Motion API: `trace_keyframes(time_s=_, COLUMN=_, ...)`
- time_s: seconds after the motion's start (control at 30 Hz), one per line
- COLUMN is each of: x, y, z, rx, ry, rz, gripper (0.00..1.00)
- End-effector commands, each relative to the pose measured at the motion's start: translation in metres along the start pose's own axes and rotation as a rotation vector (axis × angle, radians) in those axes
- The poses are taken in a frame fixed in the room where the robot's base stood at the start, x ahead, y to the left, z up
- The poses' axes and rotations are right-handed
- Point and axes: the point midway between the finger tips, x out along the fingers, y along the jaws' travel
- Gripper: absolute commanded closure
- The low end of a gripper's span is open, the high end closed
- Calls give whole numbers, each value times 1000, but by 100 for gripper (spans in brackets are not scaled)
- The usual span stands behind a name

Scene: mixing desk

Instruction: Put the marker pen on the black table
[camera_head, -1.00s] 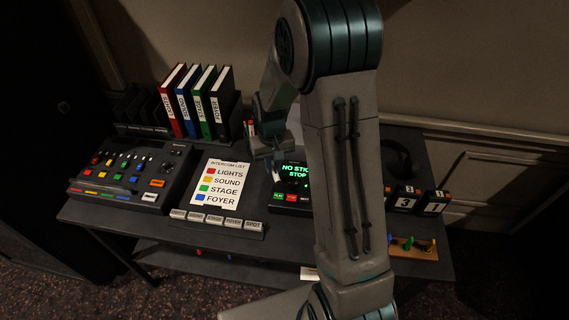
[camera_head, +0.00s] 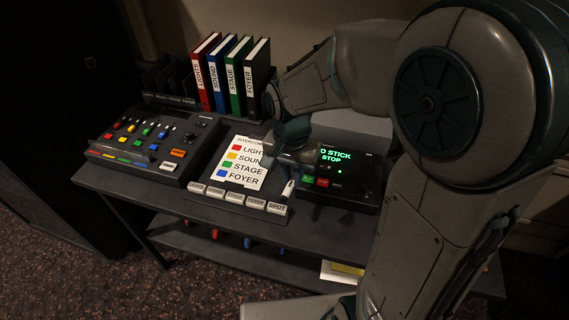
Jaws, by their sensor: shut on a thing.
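My gripper (camera_head: 290,171) is shut on a slim white piece, which looks like the marker pen (camera_head: 289,188). The pen points down, close above the right end of the row of labelled keys. I cannot tell whether its tip touches anything. My fingers and wrist hide its upper part. The black table (camera_head: 165,199) is the dark desk beneath, with a bare strip along its front edge.
A button console (camera_head: 145,150) stands at the left, with coloured binders (camera_head: 230,75) behind. The intercom list (camera_head: 245,165) lies in the middle. A device with a green-lit screen (camera_head: 335,165) stands right of my gripper. My arm hides the table's right side.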

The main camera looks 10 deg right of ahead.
Motion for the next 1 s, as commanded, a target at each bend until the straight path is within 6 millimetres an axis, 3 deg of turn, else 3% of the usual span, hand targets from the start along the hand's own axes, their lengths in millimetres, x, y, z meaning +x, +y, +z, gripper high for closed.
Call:
trace_keyframes(time_s=0.53, x=52, y=-55, z=-72, rx=-2, ry=-3, rz=-1, gripper=100)
trace_keyframes(time_s=0.83, x=65, y=-64, z=-84, rx=-2, ry=-2, rz=1, gripper=100)
trace_keyframes(time_s=1.0, x=90, y=-64, z=-83, rx=-2, ry=-4, rz=1, gripper=100)
